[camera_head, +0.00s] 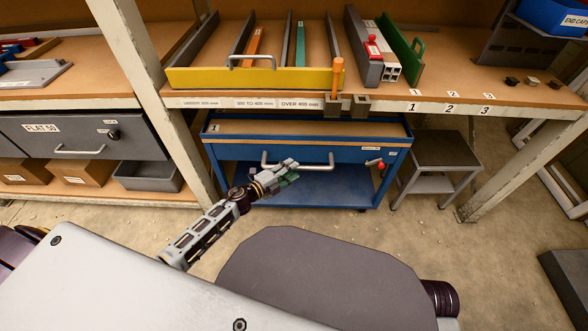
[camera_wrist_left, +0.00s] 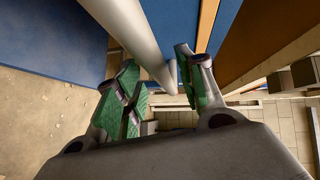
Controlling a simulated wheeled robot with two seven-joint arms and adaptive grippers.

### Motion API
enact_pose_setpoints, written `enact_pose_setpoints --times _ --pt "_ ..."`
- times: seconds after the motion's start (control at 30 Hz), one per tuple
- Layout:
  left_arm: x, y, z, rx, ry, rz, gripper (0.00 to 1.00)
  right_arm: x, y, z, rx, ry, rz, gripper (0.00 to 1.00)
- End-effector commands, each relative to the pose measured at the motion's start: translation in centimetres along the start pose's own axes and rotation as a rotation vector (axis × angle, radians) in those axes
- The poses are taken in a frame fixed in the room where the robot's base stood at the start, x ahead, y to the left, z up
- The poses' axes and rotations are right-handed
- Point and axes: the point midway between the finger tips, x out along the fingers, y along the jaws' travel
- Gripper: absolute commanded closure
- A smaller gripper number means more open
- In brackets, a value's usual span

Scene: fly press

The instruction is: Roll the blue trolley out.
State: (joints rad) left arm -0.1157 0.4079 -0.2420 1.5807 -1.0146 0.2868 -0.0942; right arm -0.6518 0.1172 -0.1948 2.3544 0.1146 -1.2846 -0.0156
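The blue trolley (camera_head: 235,150) stands under the bench, with a lower deck and a pale bar handle (camera_head: 318,167) across its front. My left gripper (camera_head: 289,171) is at the left half of this handle. In the left wrist view, the handle (camera_wrist_left: 138,38) runs between the green-padded fingers of my left gripper (camera_wrist_left: 162,92). The fingers are apart, with a visible gap on each side of the bar. Blue trolley surface (camera_wrist_left: 55,40) also fills the upper left there. My right gripper is out of view.
A red-knobbed lever (camera_head: 375,163) is at the trolley's right front. A grey stool (camera_head: 440,150) stands right of the trolley, and a bench post (camera_head: 150,80) rises at its left. The bench (camera_head: 460,92) overhangs the trolley. Bare floor (camera_head: 370,228) lies in front.

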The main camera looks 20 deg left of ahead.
Motion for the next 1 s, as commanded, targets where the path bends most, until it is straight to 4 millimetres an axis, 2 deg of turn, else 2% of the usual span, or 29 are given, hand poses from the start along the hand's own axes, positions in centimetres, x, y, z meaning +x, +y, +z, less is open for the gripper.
enact_pose_setpoints --times 0.3,0.7,0.77,1.0 --pt "2.0 0.0 0.0 0.000 0.000 0.000 0.61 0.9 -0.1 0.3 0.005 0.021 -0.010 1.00" --pt "2.3 0.0 0.0 0.000 0.000 0.000 0.61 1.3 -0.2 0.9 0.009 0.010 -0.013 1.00" --pt "2.3 0.0 0.0 0.000 0.000 0.000 0.66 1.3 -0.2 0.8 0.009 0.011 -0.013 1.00" --pt "2.3 0.0 0.0 0.000 0.000 0.000 0.97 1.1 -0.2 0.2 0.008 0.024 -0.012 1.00"
